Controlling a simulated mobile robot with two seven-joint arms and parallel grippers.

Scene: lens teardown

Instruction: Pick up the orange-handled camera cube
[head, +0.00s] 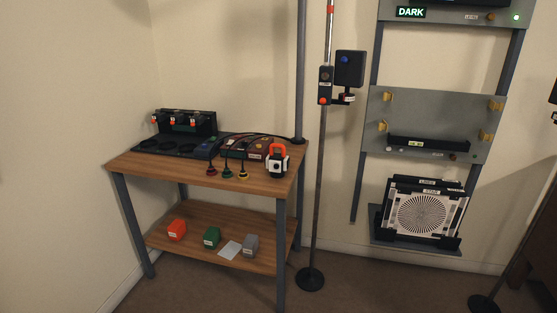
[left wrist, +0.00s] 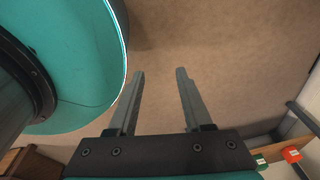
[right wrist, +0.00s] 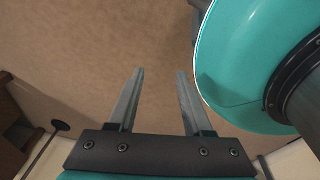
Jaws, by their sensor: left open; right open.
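The orange-handled camera cube (head: 277,162) stands upright near the right front corner of the wooden table top in the head view. It is a white and black block with an orange handle loop on top. Neither gripper shows in the head view. My left gripper (left wrist: 160,75) is open and empty in the left wrist view, with bare floor beyond its fingers. My right gripper (right wrist: 157,75) is open and empty in the right wrist view, also over floor. Both are away from the cube.
The wooden table (head: 195,178) also holds a black rack (head: 187,125) and several cabled plugs (head: 227,172). Its lower shelf (head: 190,248) bears orange, green and grey blocks. A pole stand (head: 311,278) rises just right of the table. A chart panel (head: 422,213) stands further right. Front floor is clear.

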